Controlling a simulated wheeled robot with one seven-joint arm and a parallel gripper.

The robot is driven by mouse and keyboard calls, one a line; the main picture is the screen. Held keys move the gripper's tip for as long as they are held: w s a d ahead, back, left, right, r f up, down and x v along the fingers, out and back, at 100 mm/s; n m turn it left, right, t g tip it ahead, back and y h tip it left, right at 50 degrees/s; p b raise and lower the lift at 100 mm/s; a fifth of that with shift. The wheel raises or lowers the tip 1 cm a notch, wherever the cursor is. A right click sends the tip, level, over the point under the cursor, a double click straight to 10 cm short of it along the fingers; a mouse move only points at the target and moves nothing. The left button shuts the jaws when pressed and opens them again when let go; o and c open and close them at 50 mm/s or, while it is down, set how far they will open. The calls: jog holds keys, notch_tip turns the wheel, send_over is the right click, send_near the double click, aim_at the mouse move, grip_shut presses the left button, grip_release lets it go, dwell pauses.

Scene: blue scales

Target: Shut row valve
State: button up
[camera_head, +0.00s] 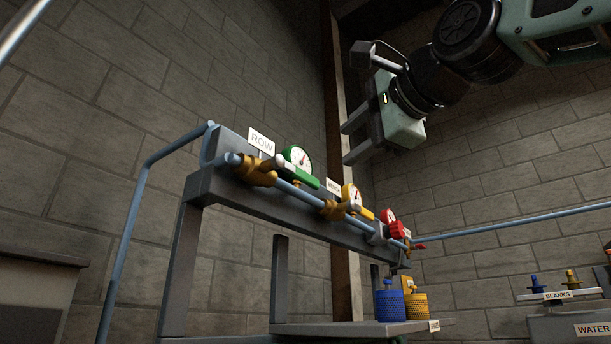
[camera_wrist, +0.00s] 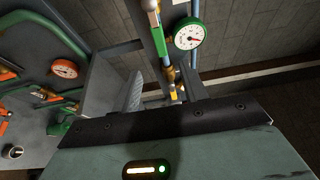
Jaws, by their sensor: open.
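The ROW sign (camera_head: 261,141) stands at the left end of the pipe rack. Below it is a brass valve body (camera_head: 258,171) on the blue pipe. A green lever (camera_head: 305,178) with a pale section lies roughly along the pipe, beside a green-rimmed gauge (camera_head: 297,159). In the wrist view the green lever (camera_wrist: 160,47) runs along the pipe at the top, left of the gauge (camera_wrist: 189,34). My gripper (camera_head: 349,143) is open and empty, above and right of the row valve, apart from the pipe. Its fingers (camera_wrist: 160,88) frame the pipe farther along in the wrist view.
A yellow valve (camera_head: 335,209) with a yellow gauge (camera_head: 351,197) and a red valve (camera_head: 397,230) follow along the same rack. Blue (camera_head: 390,305) and yellow (camera_head: 415,305) containers stand on the lower shelf. A wooden post (camera_head: 341,200) rises behind the rack.

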aim_at(307, 177)
jog(key=p+x, duration=0.6)
jog(key=x, duration=0.9)
jog(key=shift+w, duration=0.15)
jog(key=shift+f, duration=0.1)
grip_shut()
